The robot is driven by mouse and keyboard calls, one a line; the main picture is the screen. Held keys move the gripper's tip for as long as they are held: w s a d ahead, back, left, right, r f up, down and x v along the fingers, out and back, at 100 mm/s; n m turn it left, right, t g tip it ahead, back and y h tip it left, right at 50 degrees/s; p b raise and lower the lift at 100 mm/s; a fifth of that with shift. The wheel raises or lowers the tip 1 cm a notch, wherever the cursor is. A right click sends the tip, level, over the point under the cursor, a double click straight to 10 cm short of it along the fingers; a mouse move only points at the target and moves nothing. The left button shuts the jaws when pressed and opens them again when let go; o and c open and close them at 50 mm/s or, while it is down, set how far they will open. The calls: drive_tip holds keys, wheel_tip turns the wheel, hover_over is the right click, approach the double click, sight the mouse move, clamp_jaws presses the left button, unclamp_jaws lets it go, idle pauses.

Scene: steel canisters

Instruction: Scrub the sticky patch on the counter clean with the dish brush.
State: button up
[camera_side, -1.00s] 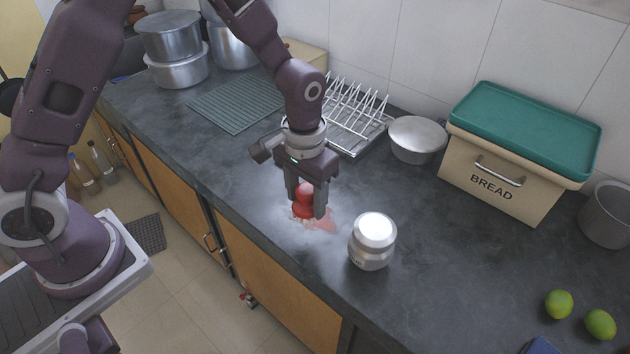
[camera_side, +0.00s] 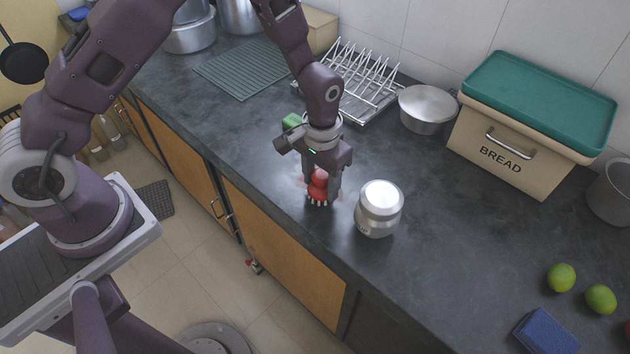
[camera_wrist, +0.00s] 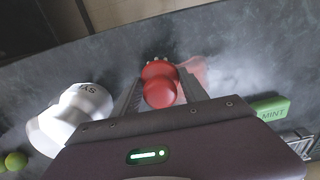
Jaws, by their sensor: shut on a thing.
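My gripper (camera_side: 321,190) is shut on the red dish brush (camera_side: 319,178), which points down with its pale bristles at the counter. Whether the bristles press on the surface I cannot tell for sure. In the wrist view the round red brush (camera_wrist: 161,90) sits between my two fingers. The sticky patch (camera_wrist: 193,70) is a pale red smear just right of the brush there. In the side view the patch (camera_side: 299,182) shows faintly left of the brush, partly hidden by my gripper.
A steel canister (camera_side: 379,209) stands close to the right of my gripper. A green block (camera_side: 291,121) lies behind it. A drying rack (camera_side: 360,85), a metal pot (camera_side: 427,108) and a bread bin (camera_side: 515,150) stand further back. Limes (camera_side: 561,277) and a blue block (camera_side: 545,331) lie front right.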

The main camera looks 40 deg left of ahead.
drive_tip(key=shift+w+f, duration=0.15)
drive_tip(key=shift+w, duration=3.75)
drive_tip(key=shift+w+a, duration=0.15)
drive_tip(key=shift+a, duration=0.85)
drive_tip(key=shift+s, duration=4.95)
drive_tip(key=shift+s+a, duration=0.15)
drive_tip(key=shift+a, duration=0.85)
drive_tip(key=shift+w, duration=5)
drive_tip(key=shift+w+r, duration=0.1)
drive_tip(key=shift+r, duration=0.1)
wheel_tip(320, 180, up, 8)
